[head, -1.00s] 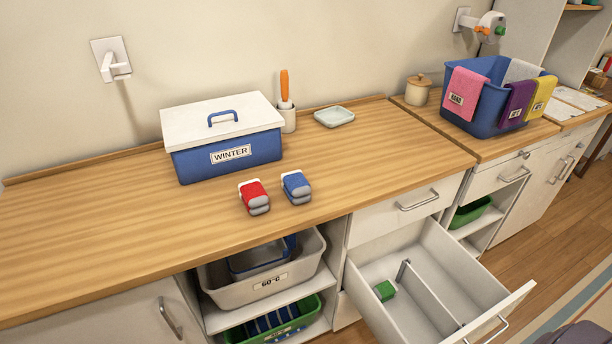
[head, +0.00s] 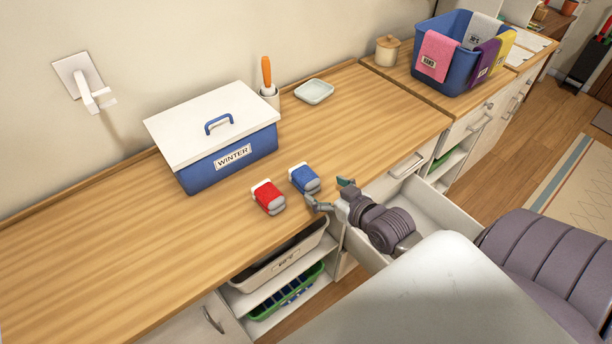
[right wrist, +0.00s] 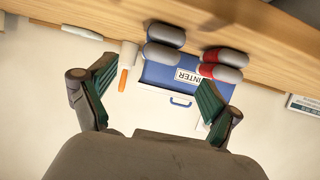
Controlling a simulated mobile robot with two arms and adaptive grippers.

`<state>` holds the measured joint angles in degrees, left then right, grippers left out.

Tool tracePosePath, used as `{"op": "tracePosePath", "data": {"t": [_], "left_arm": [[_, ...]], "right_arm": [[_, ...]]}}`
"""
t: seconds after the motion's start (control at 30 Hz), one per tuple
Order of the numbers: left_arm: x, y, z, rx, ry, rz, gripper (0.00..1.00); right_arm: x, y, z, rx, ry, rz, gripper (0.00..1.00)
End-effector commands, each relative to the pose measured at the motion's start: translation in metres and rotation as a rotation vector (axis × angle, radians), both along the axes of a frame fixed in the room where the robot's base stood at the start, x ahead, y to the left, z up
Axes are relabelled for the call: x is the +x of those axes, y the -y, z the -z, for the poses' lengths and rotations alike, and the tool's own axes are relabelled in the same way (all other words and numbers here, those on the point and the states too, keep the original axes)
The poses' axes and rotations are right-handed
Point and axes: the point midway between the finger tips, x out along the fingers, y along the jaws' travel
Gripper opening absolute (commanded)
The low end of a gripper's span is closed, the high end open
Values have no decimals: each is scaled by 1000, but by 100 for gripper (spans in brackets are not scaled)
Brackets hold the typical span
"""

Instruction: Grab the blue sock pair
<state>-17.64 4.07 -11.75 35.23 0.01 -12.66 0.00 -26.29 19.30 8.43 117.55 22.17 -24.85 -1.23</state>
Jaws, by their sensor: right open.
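The blue sock pair (head: 304,178) is a small folded bundle with grey ends, lying on the wooden counter near its front edge. A similar red sock pair (head: 268,196) lies just left of it. My right gripper (head: 330,194) is open and empty at the counter's front edge, just right of the blue pair and apart from it. In the right wrist view, the grey ends of the blue pair (right wrist: 164,43) and the red pair (right wrist: 222,64) show beyond the open fingers (right wrist: 158,92). My left gripper is not in view.
A blue box (head: 228,160) with a white lid and WINTER label stands behind the socks. A cup with an orange-handled tool (head: 269,95) and a small dish (head: 314,91) stand farther back. An open drawer (head: 440,208) juts out below my right arm. The left counter is clear.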

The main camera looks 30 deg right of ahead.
Motion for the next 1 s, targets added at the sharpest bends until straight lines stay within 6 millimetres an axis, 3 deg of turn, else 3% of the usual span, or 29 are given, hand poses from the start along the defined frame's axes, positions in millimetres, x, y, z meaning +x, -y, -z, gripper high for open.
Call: {"op": "tracePosePath", "data": {"t": [0.13, 0.43, 0.7, 1.0], "left_arm": [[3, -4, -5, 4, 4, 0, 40], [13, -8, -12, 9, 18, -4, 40], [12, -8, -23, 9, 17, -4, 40], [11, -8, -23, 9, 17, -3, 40]], "right_arm": [[26, -1, 9, 1, 1, 1, 90], [49, -2, 19, 1, 0, 0, 90], [83, -3, 35, 0, 1, 0, 90], [88, -3, 39, -1, 0, 0, 90]]}}
